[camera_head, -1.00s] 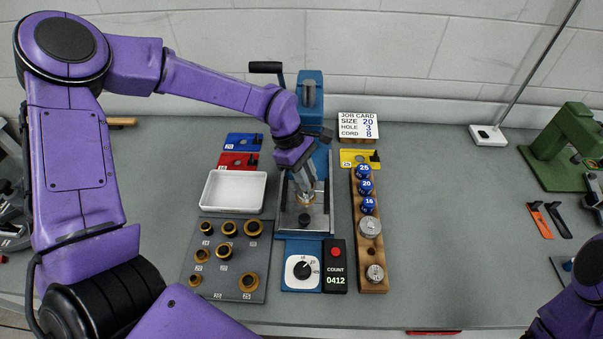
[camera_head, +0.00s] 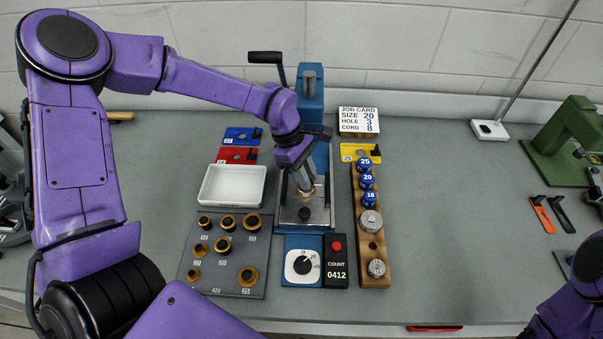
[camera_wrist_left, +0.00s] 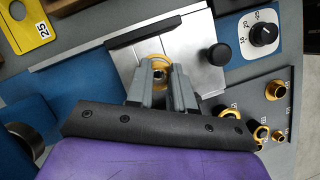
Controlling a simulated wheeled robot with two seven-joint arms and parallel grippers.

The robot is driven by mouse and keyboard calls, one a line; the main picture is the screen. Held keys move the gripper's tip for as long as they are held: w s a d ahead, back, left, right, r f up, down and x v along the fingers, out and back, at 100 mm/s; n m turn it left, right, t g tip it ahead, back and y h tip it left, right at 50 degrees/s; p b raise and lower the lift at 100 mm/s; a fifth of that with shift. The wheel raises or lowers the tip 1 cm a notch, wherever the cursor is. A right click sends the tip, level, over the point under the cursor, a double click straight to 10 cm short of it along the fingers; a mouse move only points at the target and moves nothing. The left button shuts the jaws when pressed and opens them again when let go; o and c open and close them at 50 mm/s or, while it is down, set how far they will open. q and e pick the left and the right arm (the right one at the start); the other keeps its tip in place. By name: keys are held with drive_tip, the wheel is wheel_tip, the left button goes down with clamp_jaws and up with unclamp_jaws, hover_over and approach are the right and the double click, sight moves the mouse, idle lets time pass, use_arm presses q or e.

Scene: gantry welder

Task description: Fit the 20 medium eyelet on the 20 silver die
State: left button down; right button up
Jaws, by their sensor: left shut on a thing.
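My left gripper (camera_head: 306,192) is over the silver plate of the blue press (camera_head: 309,95), with its fingers pointing down. In the left wrist view its fingertips (camera_wrist_left: 162,72) are shut on a gold ring-shaped eyelet (camera_wrist_left: 153,58), at the middle of the silver plate (camera_wrist_left: 183,45). A dark centre shows inside the ring. The silver die under it is mostly hidden by the fingers and eyelet, and I cannot tell whether the eyelet is seated on it or just above. My right gripper is out of view; only part of its arm shows at lower right.
A grey tray of gold eyelets (camera_head: 211,276) and a white bin (camera_head: 205,198) stand left of the press. A wooden rack (camera_head: 373,281) with blue-topped and silver pieces stands right. The job card (camera_head: 359,121) reads size 20.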

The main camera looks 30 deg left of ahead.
use_arm(q)
drive_tip(key=shift+f+b, duration=0.35)
drive_tip(key=shift+f, duration=0.2)
drive_tip(key=c, duration=0.9)
unclamp_jaws()
drive_tip(key=shift+r, duration=0.1)
drive_tip(key=shift+a+r+b, duration=0.15)
drive_tip(key=shift+r+b, duration=0.1)
drive_tip(key=shift+b, duration=0.05)
drive_tip(key=a+r+b, duration=0.1)
drive_tip(key=a+r, duration=0.1)
drive_tip(key=shift+a, duration=0.3)
drive_tip(key=a, duration=0.3)
drive_tip(key=a+b, duration=0.1)
drive_tip(key=a, duration=0.6)
drive_tip(key=shift+w+a+r+b, duration=0.15)
drive_tip(key=shift+w+b, duration=0.1)
drive_tip(key=shift+b, duration=0.15)
